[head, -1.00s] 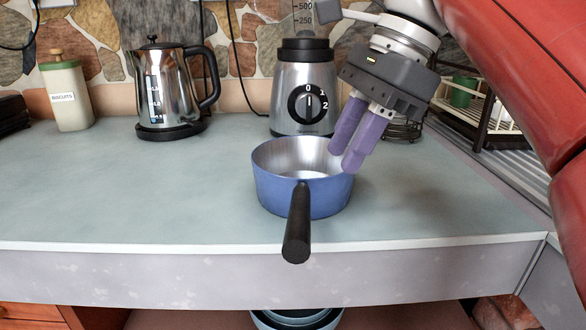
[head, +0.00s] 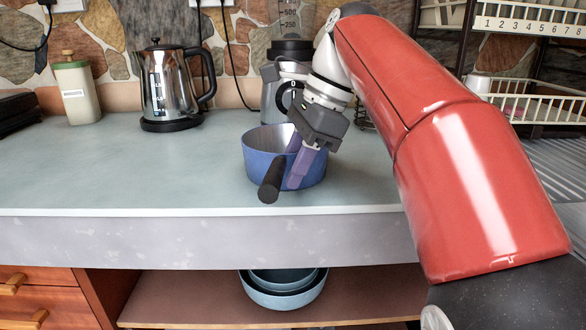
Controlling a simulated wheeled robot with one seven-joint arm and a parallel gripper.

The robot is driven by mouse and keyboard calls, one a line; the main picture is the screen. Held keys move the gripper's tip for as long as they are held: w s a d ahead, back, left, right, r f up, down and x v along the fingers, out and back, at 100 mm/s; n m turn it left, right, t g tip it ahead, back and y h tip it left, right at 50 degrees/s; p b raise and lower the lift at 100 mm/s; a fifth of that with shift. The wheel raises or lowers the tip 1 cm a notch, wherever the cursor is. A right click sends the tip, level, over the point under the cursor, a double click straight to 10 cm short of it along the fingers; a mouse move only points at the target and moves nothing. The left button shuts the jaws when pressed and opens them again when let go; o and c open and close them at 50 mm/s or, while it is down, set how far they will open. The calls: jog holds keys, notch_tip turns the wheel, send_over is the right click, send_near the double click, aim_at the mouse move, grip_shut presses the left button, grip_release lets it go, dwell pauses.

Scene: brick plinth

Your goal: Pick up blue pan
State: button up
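The blue pan (head: 257,164) stands upright near the front edge of the counter, its black handle (head: 270,180) pointing toward me and a little left. My gripper (head: 297,157) is at the pan's near right side, reaching down from the upper right. One purple finger shows in front of the pan's outer wall. The other shows higher up, over the pan's opening, so the near rim appears to lie between them. I cannot tell whether the fingers press on the wall. My gripper and arm hide part of the pan's right side.
A blender (head: 276,104) stands behind the pan, partly hidden by my arm. A kettle (head: 169,85) and a biscuit canister (head: 76,90) stand at the back left. A white rack (head: 530,105) is at the right. Bowls (head: 282,292) sit on the shelf below. The counter's left front is clear.

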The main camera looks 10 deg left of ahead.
jog(key=shift+c, duration=0.3)
grip_shut()
jog(key=shift+r, duration=0.1)
